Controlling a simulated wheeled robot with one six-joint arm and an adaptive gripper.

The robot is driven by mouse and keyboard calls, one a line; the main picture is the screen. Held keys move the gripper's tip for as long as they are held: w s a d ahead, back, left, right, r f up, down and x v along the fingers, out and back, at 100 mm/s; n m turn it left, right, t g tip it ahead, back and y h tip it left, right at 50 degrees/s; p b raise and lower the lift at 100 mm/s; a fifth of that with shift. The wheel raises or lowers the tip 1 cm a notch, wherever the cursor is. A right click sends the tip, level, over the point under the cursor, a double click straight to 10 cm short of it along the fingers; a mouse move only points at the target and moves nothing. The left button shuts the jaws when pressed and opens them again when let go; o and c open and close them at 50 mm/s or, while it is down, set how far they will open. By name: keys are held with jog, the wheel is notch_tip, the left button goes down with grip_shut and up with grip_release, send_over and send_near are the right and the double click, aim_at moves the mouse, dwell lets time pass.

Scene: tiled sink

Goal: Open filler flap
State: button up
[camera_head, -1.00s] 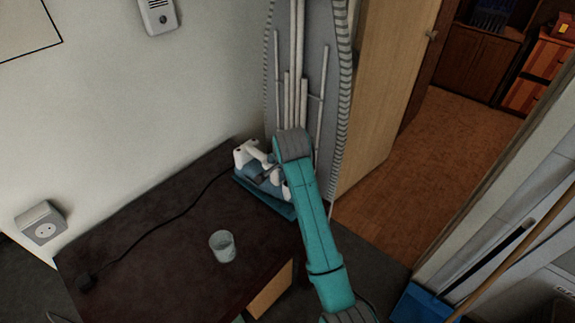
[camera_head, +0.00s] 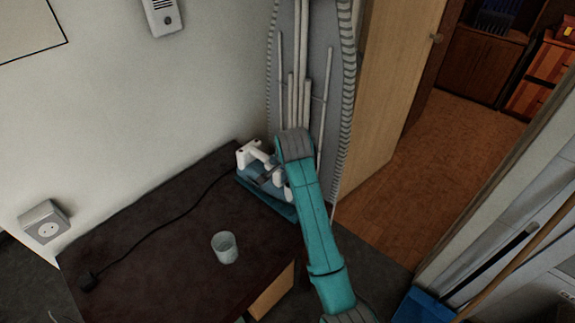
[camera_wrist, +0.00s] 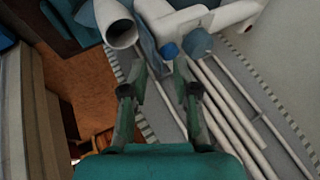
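A white and blue iron (camera_head: 252,157) stands on a blue base at the back corner of the dark table, partly hidden by my arm in the head view. In the wrist view its white parts (camera_wrist: 215,17) lie at the top, with a dark round opening at the left and small blue round parts in the middle. I cannot make out the filler flap for certain. My gripper (camera_wrist: 160,68) is open, its two fingers apart with nothing visibly held between them. The fingertips point at the blue parts; whether they touch cannot be told.
A clear cup (camera_head: 225,248) stands on the dark table (camera_head: 165,250). A black cord runs from the iron to a plug (camera_head: 87,281) at the left. A folded ironing board (camera_head: 340,100) leans behind the iron. The table's middle is otherwise clear.

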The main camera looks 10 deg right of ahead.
jog(key=v, duration=1.1)
jog(key=shift+s+r, duration=0.1)
jog(key=s+d+f+n+t, duration=0.1)
jog(key=s+f+n, duration=0.1)
jog(key=s+f, duration=0.45)
jog(key=s+d+f+n+t, duration=0.1)
jog(key=s+f, duration=0.2)
jog(key=f, duration=0.7)
jog(key=s+d+f+n+t, duration=0.1)
jog(key=s+f+n, duration=0.15)
jog(key=s, duration=0.45)
jog(key=s+d+f+n+t, duration=0.1)
jog(key=s+f, duration=0.3)
jog(key=s, duration=0.2)
jog(key=s+d+r+n+t+y, duration=0.1)
jog(key=s+r+n+t, duration=0.15)
jog(key=s, duration=1.55)
jog(key=s+r+n+t, duration=0.1)
jog(key=s+r+n, duration=0.1)
jog(key=s+r, duration=0.7)
jog(key=s, duration=0.3)
jog(key=shift+d+r+n, duration=0.25)
jog(key=shift+n, duration=0.15)
